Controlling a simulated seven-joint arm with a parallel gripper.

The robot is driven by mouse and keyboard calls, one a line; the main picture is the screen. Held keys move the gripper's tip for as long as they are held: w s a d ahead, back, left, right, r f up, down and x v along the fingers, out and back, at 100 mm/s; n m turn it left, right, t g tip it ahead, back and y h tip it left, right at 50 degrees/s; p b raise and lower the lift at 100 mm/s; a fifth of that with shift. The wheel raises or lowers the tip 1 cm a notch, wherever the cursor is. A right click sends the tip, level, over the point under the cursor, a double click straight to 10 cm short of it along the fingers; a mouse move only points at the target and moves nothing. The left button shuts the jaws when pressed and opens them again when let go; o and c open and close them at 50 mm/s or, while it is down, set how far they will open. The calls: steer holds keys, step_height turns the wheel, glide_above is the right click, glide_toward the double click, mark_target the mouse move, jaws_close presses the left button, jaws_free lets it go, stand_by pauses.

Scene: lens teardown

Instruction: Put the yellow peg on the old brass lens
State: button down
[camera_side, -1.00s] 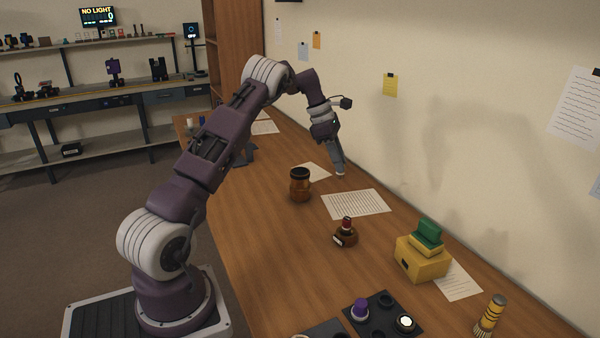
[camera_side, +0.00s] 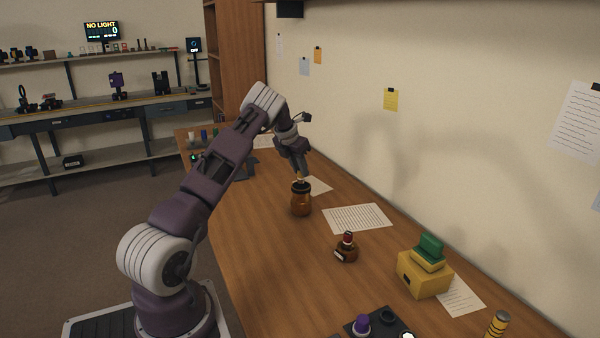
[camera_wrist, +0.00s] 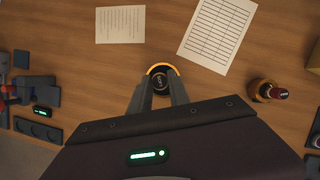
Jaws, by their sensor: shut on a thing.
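The old brass lens (camera_side: 301,205) stands upright on the wooden table, an amber-brown barrel with a dark top. My gripper (camera_side: 300,178) is right above it, pointing down. A small yellowish piece (camera_side: 300,181), which I take as the yellow peg, shows at the fingertips just over the dark top. In the wrist view my fingers (camera_wrist: 160,88) straddle a black lettered face with a bright orange rim (camera_wrist: 163,66) around it. The fingers hide its sides. I cannot tell whether the peg touches the lens.
A small brown lens with a red top (camera_side: 347,246) stands to the right. A yellow box (camera_side: 424,280) with a green piece on top is farther right. Paper sheets (camera_side: 357,218) lie flat near the wall. Small coloured pieces (camera_side: 204,135) stand at the far table end.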

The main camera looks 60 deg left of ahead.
steer(key=shift+f, duration=0.45)
steer(key=shift+f, duration=0.1)
steer(key=c, duration=1.2)
jaws_free()
steer(key=shift+c, duration=0.2)
